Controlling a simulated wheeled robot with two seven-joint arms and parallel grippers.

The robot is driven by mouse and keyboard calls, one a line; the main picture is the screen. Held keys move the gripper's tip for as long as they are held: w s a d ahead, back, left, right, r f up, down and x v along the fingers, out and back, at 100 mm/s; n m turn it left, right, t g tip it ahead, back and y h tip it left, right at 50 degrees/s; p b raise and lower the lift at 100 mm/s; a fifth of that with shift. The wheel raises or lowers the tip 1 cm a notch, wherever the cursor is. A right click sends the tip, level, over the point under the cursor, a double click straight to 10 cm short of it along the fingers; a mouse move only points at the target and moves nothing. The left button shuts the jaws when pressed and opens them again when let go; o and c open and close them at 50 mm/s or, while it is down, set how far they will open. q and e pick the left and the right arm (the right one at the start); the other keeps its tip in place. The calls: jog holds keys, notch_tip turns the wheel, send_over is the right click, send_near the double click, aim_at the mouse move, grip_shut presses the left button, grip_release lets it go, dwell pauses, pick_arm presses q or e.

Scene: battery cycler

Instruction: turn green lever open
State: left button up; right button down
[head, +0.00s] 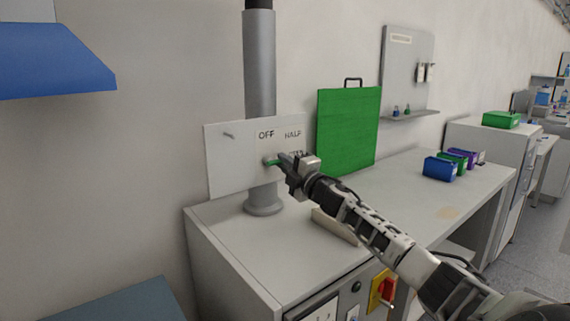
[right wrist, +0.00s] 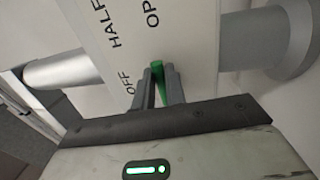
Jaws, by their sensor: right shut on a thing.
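The green lever (head: 271,162) sits on a white panel (head: 228,176) marked OFF and HALF, with a third word partly hidden by my gripper in the head view. My right gripper (head: 284,160) is at the lever, its fingers shut on it. In the right wrist view the lever (right wrist: 158,72) shows between the two fingertips (right wrist: 158,78), and the panel (right wrist: 185,40) carries the words OFF, HALF and a cut-off word starting OP. The lever's pivot is hidden. My left gripper is not in view.
A grey vertical pipe (head: 260,70) runs behind the panel to a flange (head: 264,202) on the cabinet top. A green board (head: 348,130) with a handle stands to the right. Blue, purple and green bins stand farther right. A red and yellow switch (head: 383,288) is on the cabinet front.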

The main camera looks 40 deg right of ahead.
jog(key=c, duration=1.5)
grip_release()
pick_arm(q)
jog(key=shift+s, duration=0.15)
pick_arm(e)
jog(key=shift+o, duration=0.2)
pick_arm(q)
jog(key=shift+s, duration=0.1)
pick_arm(e)
jog(key=shift+s+f, duration=0.1)
jog(key=shift+s, duration=0.05)
pick_arm(q)
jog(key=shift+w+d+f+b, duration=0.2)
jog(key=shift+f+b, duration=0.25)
jog(key=shift+b, duration=0.7)
pick_arm(e)
jog(key=v, duration=1.5)
jog(key=shift+s, duration=0.35)
jog(key=shift+f, duration=0.15)
